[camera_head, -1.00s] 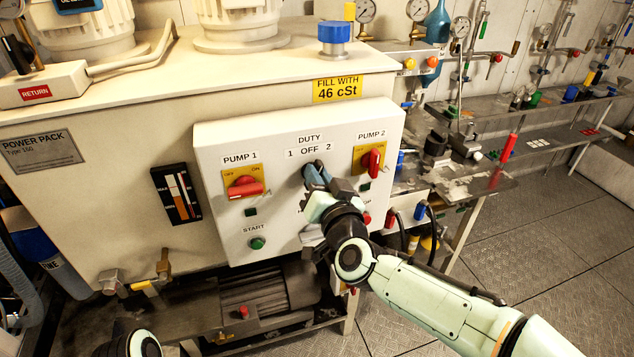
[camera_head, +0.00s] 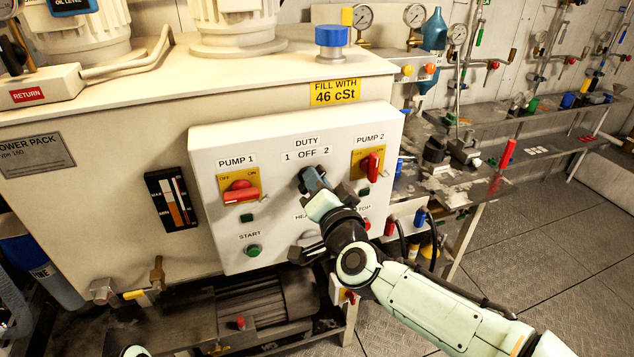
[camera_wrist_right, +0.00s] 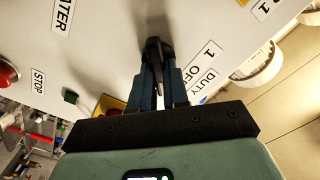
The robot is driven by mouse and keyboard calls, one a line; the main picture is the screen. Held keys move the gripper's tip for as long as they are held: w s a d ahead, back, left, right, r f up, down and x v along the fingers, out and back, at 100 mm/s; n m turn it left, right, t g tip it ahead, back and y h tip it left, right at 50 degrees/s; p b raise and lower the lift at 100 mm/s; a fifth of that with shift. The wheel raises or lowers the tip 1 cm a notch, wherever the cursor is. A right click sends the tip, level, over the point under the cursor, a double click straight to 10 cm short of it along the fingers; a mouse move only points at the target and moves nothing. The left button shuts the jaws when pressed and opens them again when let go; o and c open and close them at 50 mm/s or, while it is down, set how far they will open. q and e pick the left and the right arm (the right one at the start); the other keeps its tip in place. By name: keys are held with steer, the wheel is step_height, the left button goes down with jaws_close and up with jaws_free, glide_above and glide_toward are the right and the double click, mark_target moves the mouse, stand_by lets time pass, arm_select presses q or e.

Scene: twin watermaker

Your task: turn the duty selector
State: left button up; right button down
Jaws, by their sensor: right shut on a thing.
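The duty selector is a dark knob below the label "DUTY 1 OFF 2" on the white control panel (camera_head: 215,150). In the head view it is mostly hidden by my right gripper (camera_head: 313,180). In the right wrist view the black selector knob (camera_wrist_right: 153,50) stands between the fingers of my right gripper (camera_wrist_right: 160,75), which is shut on it. The knob's exact pointing position is hard to tell. My left gripper is not clearly in view; only a bit of my own arm shows at the bottom left edge.
The red PUMP 1 switch (camera_head: 241,191) and the red PUMP 2 switch (camera_head: 371,166) flank the selector. A green start button (camera_head: 253,251) sits lower left. A blue cap (camera_head: 332,37) stands on the tank top. A cluttered bench (camera_head: 470,165) stands at the right.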

steer(key=c, duration=1.1)
jaws_free()
steer(key=v, duration=1.3)
steer(key=shift+s+d+b, duration=0.1)
steer(key=shift+s+b, duration=0.1)
steer(key=shift+b, duration=0.1)
